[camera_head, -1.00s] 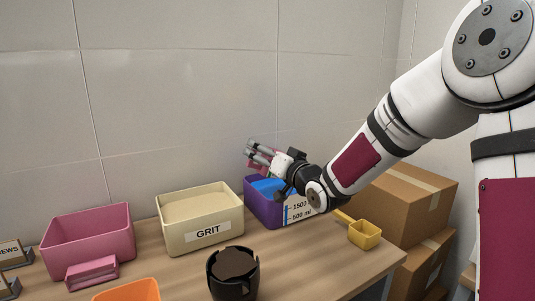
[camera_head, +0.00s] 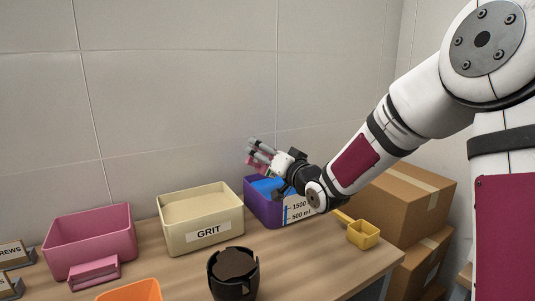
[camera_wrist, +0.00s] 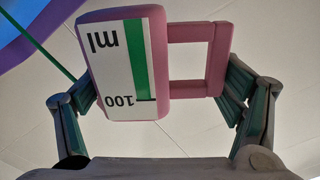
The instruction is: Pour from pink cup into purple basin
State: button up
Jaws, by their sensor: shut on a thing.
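The pink cup (camera_wrist: 160,60) is between the fingers of my gripper (camera_wrist: 165,88) in the wrist view. It has a white label with a green bar, "100" and "ml", upside down in that picture, and a pink handle at right. In the head view my gripper (camera_head: 260,152) is shut on the cup (camera_head: 256,163), mostly hidden, above the purple basin (camera_head: 263,208). The basin has a blue inside and a "1500 / 500 ml" scale, and its edge shows in the wrist view (camera_wrist: 38,20). A thin green line runs from the cup towards the basin; I cannot tell whether it is a stream.
A cream GRIT bin (camera_head: 204,237) stands left of the basin, with a pink bin (camera_head: 92,240) further left. A dark cup-like holder (camera_head: 233,280), an orange container (camera_head: 130,291) and a yellow scoop (camera_head: 363,234) are nearer. Cardboard boxes (camera_head: 410,195) are at right.

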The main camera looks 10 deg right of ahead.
jog(key=shift+d+r+m+p, duration=0.2)
jog(key=shift+m+p, duration=0.8)
jog(key=shift+m, duration=0.1)
dwell(0.3)
jog(key=shift+w+d+m+p, duration=0.1)
jog(key=shift+d+m+p, duration=0.1)
jog(key=shift+m+p, duration=0.6)
jog(key=shift+w+d+m+p, duration=0.15)
jog(key=shift+m+p, duration=0.35)
jog(key=shift+m, duration=0.5)
jog(key=shift+d+f+m+p, duration=0.2)
jog(key=shift+d+m+p, duration=0.25)
jog(key=shift+m, duration=0.35)
dwell(0.7)
jog(key=shift+m+p, duration=0.3)
jog(key=shift+m, duration=0.2)
jog(key=shift+d+f, duration=0.15)
jog(key=shift+d+f+m+t+h+p, duration=0.15)
jog(key=shift+m+t+h+p, duration=0.25)
jog(key=shift+m, duration=0.2)
jog(key=shift+w, duration=0.1)
jog(key=shift+d+f+m, duration=0.15)
jog(key=shift+d+m, duration=0.1)
jog(key=shift+m, duration=0.35)
